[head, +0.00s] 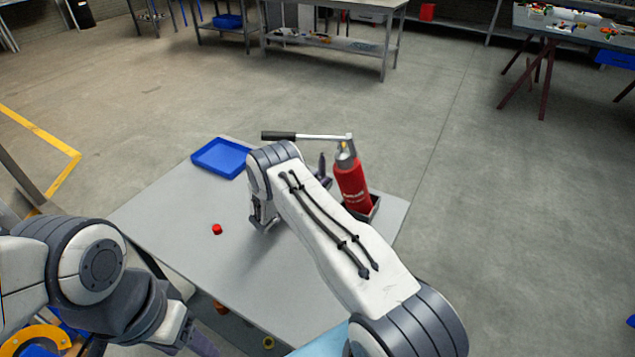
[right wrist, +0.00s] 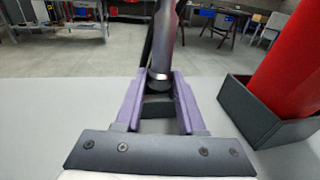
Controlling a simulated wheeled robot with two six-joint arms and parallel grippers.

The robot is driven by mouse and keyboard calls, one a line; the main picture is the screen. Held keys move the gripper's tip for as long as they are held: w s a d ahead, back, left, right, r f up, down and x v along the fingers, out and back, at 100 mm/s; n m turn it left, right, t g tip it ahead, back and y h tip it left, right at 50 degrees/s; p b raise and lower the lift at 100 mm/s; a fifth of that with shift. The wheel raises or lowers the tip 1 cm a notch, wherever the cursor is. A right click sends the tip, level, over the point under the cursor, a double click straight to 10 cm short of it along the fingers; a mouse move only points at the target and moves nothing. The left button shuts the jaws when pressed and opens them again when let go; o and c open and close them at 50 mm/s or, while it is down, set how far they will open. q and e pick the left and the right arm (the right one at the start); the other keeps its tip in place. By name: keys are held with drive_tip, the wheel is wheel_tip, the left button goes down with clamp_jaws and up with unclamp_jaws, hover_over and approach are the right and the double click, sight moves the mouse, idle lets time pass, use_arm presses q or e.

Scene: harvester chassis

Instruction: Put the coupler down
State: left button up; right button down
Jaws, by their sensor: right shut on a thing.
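In the right wrist view my right gripper (right wrist: 157,88) has its purple fingers closed around the coupler (right wrist: 165,40), a dark metallic cylinder standing upright between them. Its lower end sits between the fingers and its top runs out of the picture. In the head view the coupler (head: 322,162) shows only as a small dark upright piece beside the red bottle, and my right arm hides most of the right gripper (head: 325,182). Whether the coupler touches the grey table (head: 175,215) cannot be told. My left gripper (head: 203,345) shows only partly at the bottom edge.
A red bottle (head: 351,183) stands in a dark holder (right wrist: 245,100) close to the right of my right gripper. A blue tray (head: 220,158) and a red cap (head: 217,229) lie left; the table between is clear.

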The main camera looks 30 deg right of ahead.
drive_tip(key=shift+f, duration=0.55)
drive_tip(key=shift+f, duration=0.15)
